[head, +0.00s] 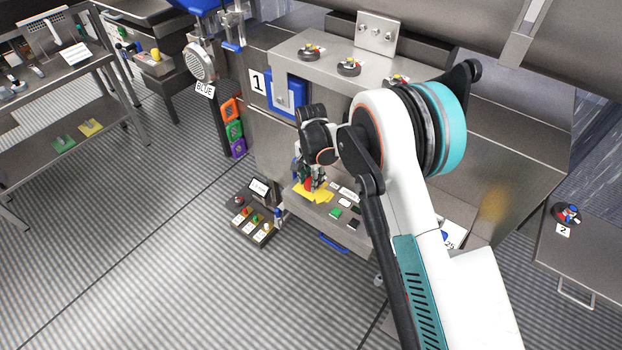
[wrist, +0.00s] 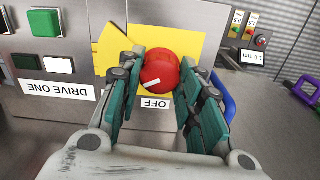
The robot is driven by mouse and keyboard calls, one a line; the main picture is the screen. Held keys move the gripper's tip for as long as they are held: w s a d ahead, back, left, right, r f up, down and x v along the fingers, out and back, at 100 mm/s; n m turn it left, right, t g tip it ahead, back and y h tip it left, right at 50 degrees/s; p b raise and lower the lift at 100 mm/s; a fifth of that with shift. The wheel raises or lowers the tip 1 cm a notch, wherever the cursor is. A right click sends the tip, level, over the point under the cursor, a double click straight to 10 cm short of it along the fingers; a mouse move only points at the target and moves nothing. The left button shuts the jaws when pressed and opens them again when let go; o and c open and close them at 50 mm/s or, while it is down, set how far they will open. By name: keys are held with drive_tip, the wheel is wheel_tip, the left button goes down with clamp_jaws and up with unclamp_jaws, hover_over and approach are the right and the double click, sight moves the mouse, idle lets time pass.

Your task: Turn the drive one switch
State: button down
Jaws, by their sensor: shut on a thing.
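The drive one switch is a red round knob (wrist: 160,72) on a yellow plate (wrist: 197,42). Its white mark lies aslant toward the lower left in the wrist view. The "OFF" label (wrist: 155,103) sits just below the knob, and the "DRIVE ONE" label (wrist: 55,90) is to the left, both upside down in this view. My gripper (wrist: 160,76) has its two teal-padded fingers on either side of the knob and is shut on it. In the head view my gripper (head: 313,177) reaches down to the panel, partly covering the red knob (head: 309,185).
A small panel with a "1.5 mm" display (wrist: 253,57) is at right. In the head view a blue handle (head: 334,243) is below the panel.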

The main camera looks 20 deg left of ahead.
drive_tip(key=c, duration=1.1)
unclamp_jaws()
wheel_tip(320, 180, up, 12)
